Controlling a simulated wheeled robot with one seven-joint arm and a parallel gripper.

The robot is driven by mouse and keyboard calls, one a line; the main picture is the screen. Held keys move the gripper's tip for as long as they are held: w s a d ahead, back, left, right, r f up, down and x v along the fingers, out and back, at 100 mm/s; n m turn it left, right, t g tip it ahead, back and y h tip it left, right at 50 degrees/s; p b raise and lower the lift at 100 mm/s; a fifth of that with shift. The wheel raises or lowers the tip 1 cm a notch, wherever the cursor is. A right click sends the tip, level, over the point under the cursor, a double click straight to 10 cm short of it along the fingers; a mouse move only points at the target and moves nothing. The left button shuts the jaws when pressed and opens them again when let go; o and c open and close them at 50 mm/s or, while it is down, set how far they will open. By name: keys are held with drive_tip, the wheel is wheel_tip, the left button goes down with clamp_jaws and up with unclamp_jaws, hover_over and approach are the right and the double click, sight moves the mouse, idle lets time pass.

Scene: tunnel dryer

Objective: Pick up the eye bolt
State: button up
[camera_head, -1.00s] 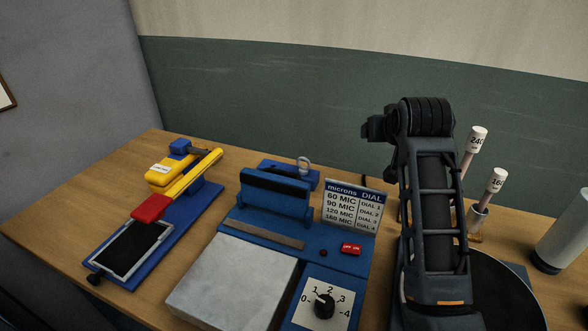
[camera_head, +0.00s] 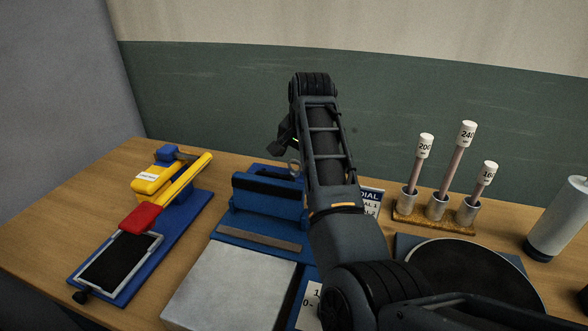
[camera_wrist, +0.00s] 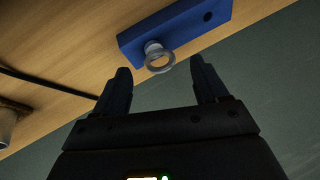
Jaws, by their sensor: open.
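The eye bolt is a small grey metal ring on a short collar. In the wrist view the eye bolt (camera_wrist: 158,59) stands on a blue block (camera_wrist: 175,30), beyond and between the two dark fingertips of my gripper (camera_wrist: 163,78). The fingers are apart, with nothing between them that I can see touching. In the head view the eye bolt (camera_head: 294,168) shows partly at the back of the blue machine, just left of my arm. My gripper (camera_head: 285,140) hangs above it there, mostly hidden by the arm.
A blue coating machine (camera_head: 262,238) with a pale plate fills the middle. A yellow and red press (camera_head: 155,215) stands on the left. A rack of labelled rods (camera_head: 436,215), a black round plate (camera_head: 475,275) and a white cylinder (camera_head: 562,220) are on the right. A green wall (camera_head: 210,90) stands behind.

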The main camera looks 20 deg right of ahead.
drive_tip(key=shift+x, duration=1.3)
drive_tip(key=shift+d, duration=0.1)
drive_tip(key=shift+c, duration=0.4)
drive_tip(key=c, duration=1.1)
drive_tip(key=shift+r, duration=0.15)
drive_tip(key=shift+r, duration=0.6)
wheel_tip(320, 180, up, 2)
drive_tip(key=shift+r+b, duration=0.25)
drive_tip(key=shift+b, duration=0.15)
drive_tip(key=s+d+r, duration=0.3)
drive_tip(key=s+d, duration=0.1)
drive_tip(key=s+d+r+b, duration=0.1)
drive_tip(key=s+d+r, duration=0.3)
drive_tip(key=shift+s+d+r, duration=0.1)
drive_tip(key=shift+s, duration=0.05)
